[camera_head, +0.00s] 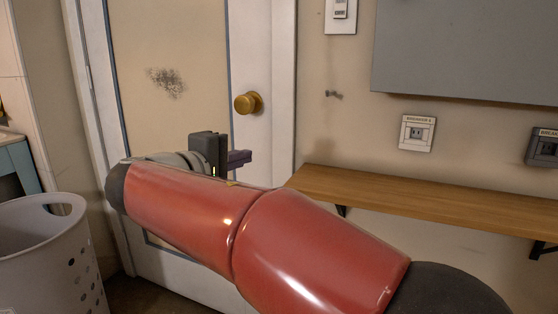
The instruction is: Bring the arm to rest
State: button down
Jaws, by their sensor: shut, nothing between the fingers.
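My red arm reaches across the lower middle of the view, from the lower right toward the left. My gripper (238,157) shows behind the far end of the arm, its dark body upright and its fingers pointing right. The fingers are shut with nothing between them. The gripper is in front of the door, below the brass knob, and apart from the shelf. Part of the wrist is hidden behind the red arm link.
A wooden wall shelf (430,204) runs along the right, bare where visible. A white door (265,75) with a brass knob (247,102) stands behind my arm. A perforated grey basket (45,262) is at lower left. An outlet (417,133) and a grey panel (470,50) are on the wall.

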jog(key=s+d+f+m+g+y, duration=0.2)
jog(key=s+d+f+g, duration=0.3)
jog(key=d, duration=0.5)
jog(key=s+d+f+m+g+y, duration=0.1)
jog(key=s+d+f+m+g, duration=0.1)
jog(key=s+d+f, duration=0.6)
jog(key=s+d+f+m+y, duration=0.2)
jog(key=s+f+m+y, duration=0.1)
jog(key=s+f, duration=0.2)
jog(key=s+d+f+m+g+y+p, duration=0.1)
jog(key=s+d+f+m+y, duration=0.1)
jog(key=s+f+m+y, duration=0.1)
jog(key=s+f+m, duration=0.1)
jog(key=s+f, duration=0.1)
jog(key=s, duration=0.1)
jog(key=shift+d, duration=0.4)
